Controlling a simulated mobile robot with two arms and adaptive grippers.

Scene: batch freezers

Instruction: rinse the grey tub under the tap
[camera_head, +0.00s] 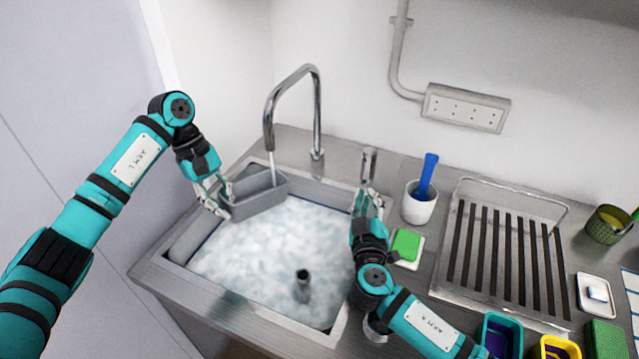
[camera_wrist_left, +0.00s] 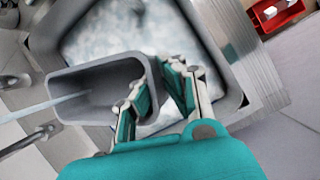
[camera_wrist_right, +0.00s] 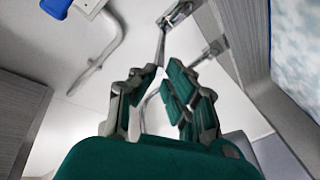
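The grey tub (camera_head: 262,202) is at the far left corner of the sink, beneath the tap (camera_head: 318,110). A stream of water (camera_head: 272,168) falls from the spout into it; the stream (camera_wrist_left: 62,103) also enters the tub (camera_wrist_left: 88,74) in the left wrist view. My left gripper (camera_head: 222,202) is shut on the tub's near-left wall, with fingers (camera_wrist_left: 160,85) on either side of it.
The sink (camera_head: 270,260) holds foamy water around an upright dark pipe (camera_head: 303,286). Right of it stand a white cup (camera_head: 418,208) with a blue-handled tool (camera_head: 427,176), a green sponge (camera_head: 406,245) and a draining rack (camera_head: 505,250). Small coloured tubs (camera_head: 500,335) line the front right.

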